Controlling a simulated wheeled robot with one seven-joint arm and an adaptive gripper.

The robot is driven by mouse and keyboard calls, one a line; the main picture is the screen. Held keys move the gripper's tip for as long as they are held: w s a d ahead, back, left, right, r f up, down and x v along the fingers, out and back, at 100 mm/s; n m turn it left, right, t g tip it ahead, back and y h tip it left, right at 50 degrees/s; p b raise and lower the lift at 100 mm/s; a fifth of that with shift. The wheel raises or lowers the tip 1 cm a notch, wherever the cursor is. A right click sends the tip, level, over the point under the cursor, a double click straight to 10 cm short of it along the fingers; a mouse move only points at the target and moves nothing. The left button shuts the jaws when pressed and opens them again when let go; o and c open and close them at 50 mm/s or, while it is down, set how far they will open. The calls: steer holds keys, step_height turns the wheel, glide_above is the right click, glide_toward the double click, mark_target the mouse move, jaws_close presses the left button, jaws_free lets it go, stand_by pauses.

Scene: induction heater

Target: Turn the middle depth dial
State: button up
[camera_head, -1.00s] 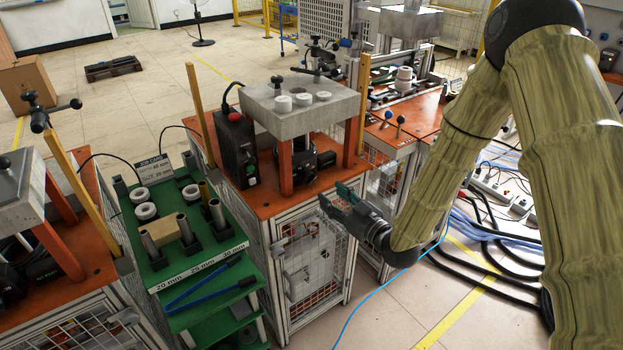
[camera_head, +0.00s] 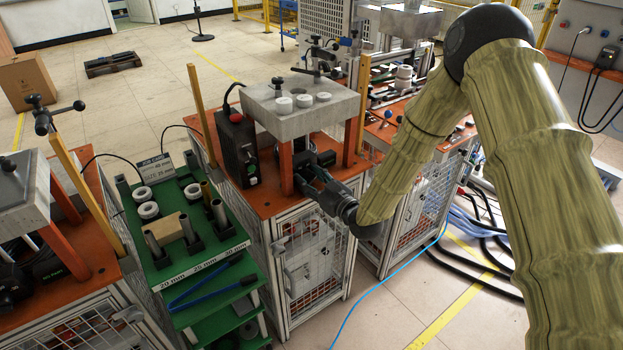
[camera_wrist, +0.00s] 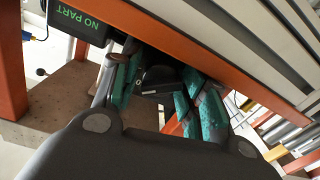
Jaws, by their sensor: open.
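The middle station has an orange top with a grey block on orange posts. A black device (camera_head: 325,158) sits under the block, partly hidden by my gripper. My gripper (camera_head: 308,172) reaches in at the station's front, between the front posts. In the wrist view its teal fingers stand apart, so my gripper (camera_wrist: 160,95) is open. A dark round part, which looks like the depth dial (camera_wrist: 158,77), shows between the fingers. Whether the fingers touch it I cannot tell.
The grey block (camera_head: 300,110) with white rings overhangs my gripper. An orange post (camera_head: 286,168) stands just left of it. A black control box (camera_head: 238,148) is further left. A "NO PART" display (camera_wrist: 80,20) shows in the wrist view. A green rack (camera_head: 150,270) stands to the left.

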steer(key=shift+c, duration=0.3)
steer(key=c, duration=0.7)
steer(key=shift+o, duration=0.2)
steer(key=shift+d+f+m, duration=0.1)
steer(key=shift+m, duration=0.3)
steer(key=shift+m+b, duration=0.7)
steer(key=shift+m, duration=0.5)
steer(key=o, duration=0.7)
steer(key=shift+s, duration=0.1)
steer(key=v, duration=1.1)
steer(key=shift+s+d, duration=0.2)
steer(key=shift+d, duration=0.2)
